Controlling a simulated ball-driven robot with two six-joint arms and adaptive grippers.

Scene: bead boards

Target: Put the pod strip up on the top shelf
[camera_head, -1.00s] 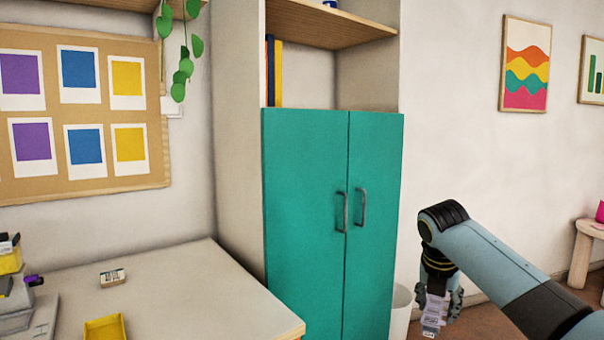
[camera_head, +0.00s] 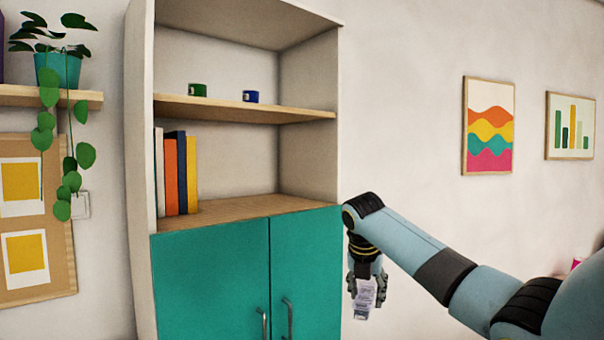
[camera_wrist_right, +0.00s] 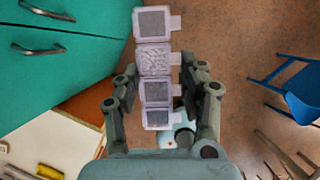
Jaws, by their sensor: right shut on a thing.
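The pod strip (camera_wrist_right: 154,55) is a row of several clear square pods with grey or white contents and side tabs. My right gripper (camera_wrist_right: 160,122) is shut on it, and the strip sticks out past the fingers in the right wrist view. In the head view my right gripper (camera_head: 367,285) points down with the pale strip (camera_head: 364,300) at its tips, right of the cabinet's teal doors. The top shelf (camera_head: 245,109) is a wooden board in the open upper cabinet, well above the gripper. My left gripper is not in view.
A green tin (camera_head: 197,90) and a blue tin (camera_head: 250,96) stand on the top shelf, with free board to their right. Several books (camera_head: 175,172) stand on the shelf below. A blue chair (camera_wrist_right: 300,95) shows in the right wrist view.

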